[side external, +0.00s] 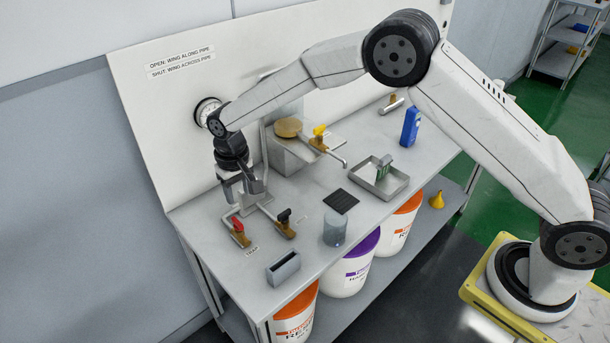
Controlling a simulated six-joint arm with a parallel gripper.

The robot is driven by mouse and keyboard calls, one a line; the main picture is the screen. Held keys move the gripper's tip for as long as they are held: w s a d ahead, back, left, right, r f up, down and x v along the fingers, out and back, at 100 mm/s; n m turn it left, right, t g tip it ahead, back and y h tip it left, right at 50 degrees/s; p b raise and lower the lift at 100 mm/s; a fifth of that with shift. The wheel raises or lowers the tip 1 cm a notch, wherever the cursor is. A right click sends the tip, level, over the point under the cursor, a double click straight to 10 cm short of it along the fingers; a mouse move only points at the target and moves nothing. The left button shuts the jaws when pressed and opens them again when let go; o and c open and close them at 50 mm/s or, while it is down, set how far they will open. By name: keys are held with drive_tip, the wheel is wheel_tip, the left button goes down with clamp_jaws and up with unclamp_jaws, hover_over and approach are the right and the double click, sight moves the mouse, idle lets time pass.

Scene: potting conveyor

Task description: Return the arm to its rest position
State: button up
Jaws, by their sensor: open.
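My arm reaches from its base at the lower right across the workbench (300,215) to the left. My gripper (246,199) points down at the bench's left side, open, with its jaws apart. It is beside metal pipework and just above and behind a valve with a red handle (237,225). I cannot tell whether the jaws touch the pipe or whether anything is between them. A valve with a black handle (284,216) is to the right of the gripper.
A clear container (335,230), grey box (284,270), black pad (341,201), metal tray (392,188), blue bottle (410,127) and yellow-handled valve (319,132) stand on the bench. A back panel (150,120) with a gauge (206,109) is close behind my wrist. Buckets (345,280) stand below.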

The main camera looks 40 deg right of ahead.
drive_tip(key=s+d+r+t, duration=0.1)
drive_tip(key=s+d+r, duration=0.5)
drive_tip(key=s+d, duration=0.75)
drive_tip(key=s, duration=0.4)
drive_tip(key=s+d+t, duration=0.1)
drive_tip(key=s+d, duration=0.3)
drive_tip(key=s, duration=0.3)
drive_tip(key=shift+s+d+r, duration=0.25)
drive_tip(key=shift+s, duration=0.15)
